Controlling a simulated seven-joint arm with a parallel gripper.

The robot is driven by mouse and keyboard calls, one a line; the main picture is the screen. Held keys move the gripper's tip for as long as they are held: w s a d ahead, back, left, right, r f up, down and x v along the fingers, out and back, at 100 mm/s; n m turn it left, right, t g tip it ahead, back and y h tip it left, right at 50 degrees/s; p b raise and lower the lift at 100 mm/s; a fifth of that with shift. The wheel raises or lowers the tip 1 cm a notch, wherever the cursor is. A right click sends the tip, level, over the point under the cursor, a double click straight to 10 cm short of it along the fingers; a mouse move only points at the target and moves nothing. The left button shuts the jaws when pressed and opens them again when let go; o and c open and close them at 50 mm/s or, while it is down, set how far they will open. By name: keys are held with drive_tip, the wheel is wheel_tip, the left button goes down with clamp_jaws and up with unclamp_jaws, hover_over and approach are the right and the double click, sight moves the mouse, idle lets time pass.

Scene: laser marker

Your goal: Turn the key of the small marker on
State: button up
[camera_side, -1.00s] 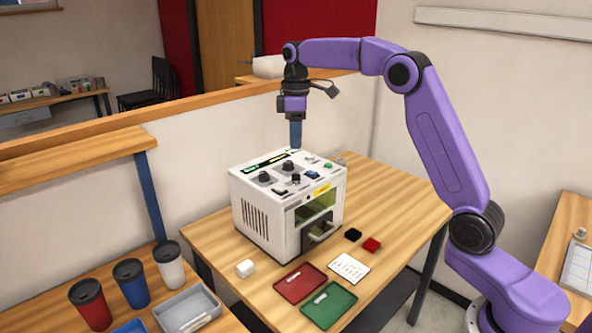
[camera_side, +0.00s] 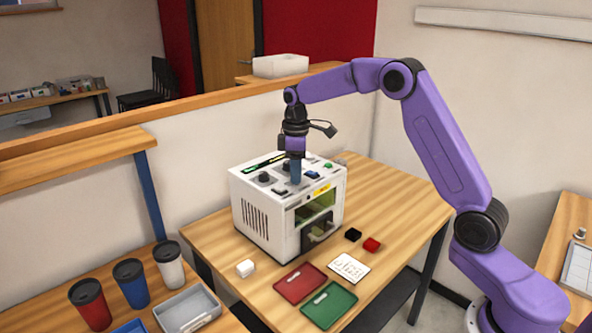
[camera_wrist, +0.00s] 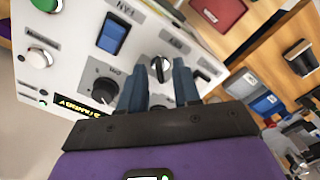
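The small marker (camera_side: 262,215) is a white box on the wooden table, with controls on its top panel. The key (camera_wrist: 160,68) is a small dark and silver turning piece on a round base in the wrist view. My gripper (camera_side: 295,182) points down, with its blue fingertips low over the panel. In the wrist view my gripper (camera_wrist: 159,88) has its two fingers apart, with the key showing in line with the gap, close to the tips. I cannot tell whether they touch it. In the side view the fingers hide the key.
A red tray (camera_side: 300,284), a green tray (camera_side: 328,304), a white card (camera_side: 349,267) and small blocks lie in front of the marker.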

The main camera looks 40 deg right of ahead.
clamp_jaws()
drive_tip(key=shift+m, duration=0.4)
drive_tip(key=m, duration=0.2)
drive_tip(key=shift+m, duration=0.4)
drive_tip(key=m, duration=0.3)
drive_tip(key=shift+m, duration=0.4)
drive_tip(key=m, duration=0.5)
drive_tip(key=shift+r, duration=0.1)
drive_tip(key=m, duration=0.5)
drive_tip(key=shift+m, duration=0.4)
